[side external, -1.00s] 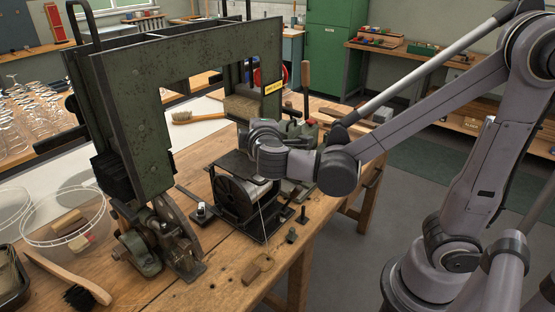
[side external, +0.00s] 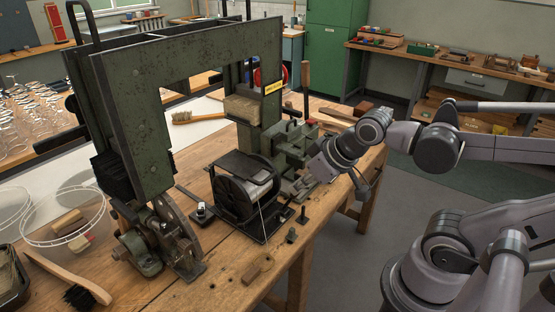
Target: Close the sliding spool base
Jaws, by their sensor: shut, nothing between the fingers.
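The spool base (side external: 270,233) is a dark metal frame low on the wooden bench, in the middle of the side external view. It carries a spool (side external: 232,197) with black flanges and silver wire, and a dark plate (side external: 238,164) lies over its top. My gripper (side external: 322,172) is to the right of the spool base, angled down at the bench's right side and apart from the spool. It is shut and empty; its fingertips are hard to make out.
A green machine frame (side external: 130,120) rises behind and left of the spool. A green vise (side external: 292,143) stands between the spool and my wrist. Small black posts (side external: 302,215) stand at the front right.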

